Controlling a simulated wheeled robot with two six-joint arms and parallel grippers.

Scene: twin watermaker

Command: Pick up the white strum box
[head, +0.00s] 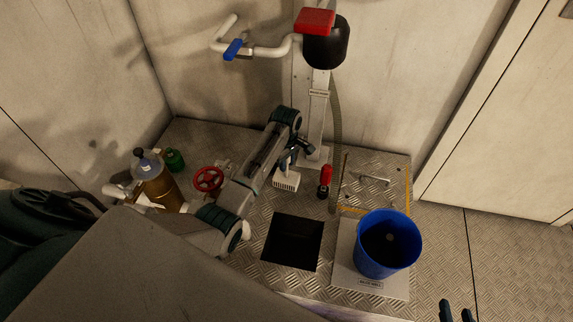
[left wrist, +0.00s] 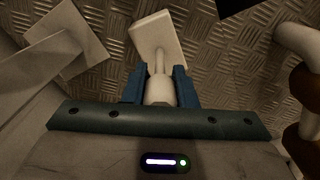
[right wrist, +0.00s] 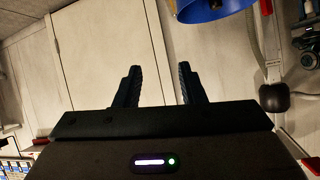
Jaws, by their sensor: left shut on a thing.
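The white strum box (head: 286,181) is at the middle of the metal floor plate, just left of the red-handled item. My left gripper (head: 296,157) comes down over it from above. In the left wrist view the box (left wrist: 160,36) lies beyond the fingers, and its pale neck sits between the two blue fingers of my left gripper (left wrist: 159,82), which are shut on it. I cannot tell whether the box touches the floor. My right gripper (right wrist: 157,80) is open and empty; its fingertips (head: 457,312) show at the lower right of the head view.
A square dark opening (head: 292,242) is in the floor in front of the box. A blue bucket (head: 388,243) stands to its right. A red valve wheel (head: 208,179) and a brown filter bottle (head: 157,185) are at the left. A post with a hose stands behind.

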